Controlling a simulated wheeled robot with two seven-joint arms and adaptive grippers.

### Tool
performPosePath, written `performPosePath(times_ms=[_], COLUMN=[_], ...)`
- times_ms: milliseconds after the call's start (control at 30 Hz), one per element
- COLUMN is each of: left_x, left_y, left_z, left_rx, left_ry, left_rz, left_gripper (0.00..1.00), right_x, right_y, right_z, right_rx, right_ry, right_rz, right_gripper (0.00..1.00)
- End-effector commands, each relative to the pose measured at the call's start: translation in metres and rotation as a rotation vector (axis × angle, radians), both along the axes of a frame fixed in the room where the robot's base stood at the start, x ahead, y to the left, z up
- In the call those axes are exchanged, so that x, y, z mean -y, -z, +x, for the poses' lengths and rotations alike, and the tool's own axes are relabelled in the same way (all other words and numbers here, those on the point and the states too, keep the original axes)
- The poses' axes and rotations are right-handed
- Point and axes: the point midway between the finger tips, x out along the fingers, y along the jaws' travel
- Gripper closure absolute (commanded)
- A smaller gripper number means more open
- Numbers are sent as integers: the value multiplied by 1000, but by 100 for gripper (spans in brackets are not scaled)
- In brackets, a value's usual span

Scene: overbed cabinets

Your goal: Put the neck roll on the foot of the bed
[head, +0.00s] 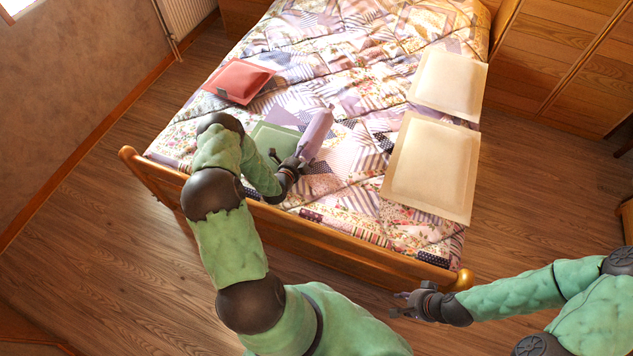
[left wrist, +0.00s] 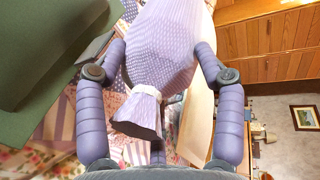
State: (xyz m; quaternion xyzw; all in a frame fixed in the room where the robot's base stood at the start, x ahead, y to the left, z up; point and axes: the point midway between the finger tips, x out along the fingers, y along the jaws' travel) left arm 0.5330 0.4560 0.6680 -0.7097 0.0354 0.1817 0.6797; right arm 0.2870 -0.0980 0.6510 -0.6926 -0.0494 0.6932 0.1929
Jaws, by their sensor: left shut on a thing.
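The neck roll (head: 316,135) is a lilac bolster with a tied end. It also fills the middle of the left wrist view (left wrist: 163,50), with its tied end toward me. My left gripper (head: 287,170) is over the foot end of the bed (head: 350,215), and its fingers (left wrist: 153,78) are closed around the roll near the tied end. The roll points away from me over the patchwork quilt; I cannot tell whether it touches the quilt. My right gripper (head: 408,302) is beside the wooden footboard at the lower right, with nothing visible in it; its finger opening is too small to judge.
A green cushion (head: 272,141) lies beside the left gripper and a red cushion (head: 240,81) lies farther back on the left. Two cream pillows (head: 448,84) (head: 432,167) lie along the right side. The wooden footboard (head: 375,256) borders the near edge. Some quilt in the middle is bare.

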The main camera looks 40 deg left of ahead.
Motion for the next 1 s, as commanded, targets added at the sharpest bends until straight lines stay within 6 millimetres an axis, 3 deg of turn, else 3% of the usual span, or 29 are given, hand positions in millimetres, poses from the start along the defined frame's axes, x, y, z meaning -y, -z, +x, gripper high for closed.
performPosePath(times_ms=[200, 400, 767, 1000], left_x=[49, 78, 98, 103], left_y=[24, 56, 79, 110], left_z=[-8, -13, -17, -18], left_rx=[0, -1, 0, 1], left_ry=[4, 3, 1, 0], left_rz=[-3, 0, 1, 1], left_gripper=[70, 70, 70, 70], right_x=[0, 0, 0, 0], right_y=[15, 31, 40, 55], right_z=[0, 0, 0, 0], right_rx=[0, 0, 0, 0], right_ry=[0, 0, 0, 0], right_rz=[0, 0, 0, 0], right_gripper=[65, 65, 65, 65])
